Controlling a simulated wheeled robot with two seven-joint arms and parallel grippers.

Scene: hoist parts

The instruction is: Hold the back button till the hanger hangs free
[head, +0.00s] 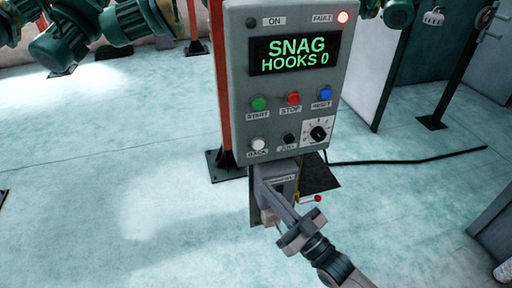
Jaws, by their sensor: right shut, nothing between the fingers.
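The white BACK button (258,145) is at the lower left of the grey control panel (235,85). My right gripper (263,172) is shut and empty, reaching up from the lower right. Its tip is just below the BACK label in the picture; I cannot tell whether it touches the panel, and the button itself shows uncovered. The ON lamp is dark. I cannot make out the hanger for certain. My left gripper is not in view.
Green START (259,103), red STOP (293,98) and blue RESET (325,93) buttons sit above a black button and a dial (319,134). Green motors (70,40) are at the upper left. A black cable (415,158) runs along the floor to the right.

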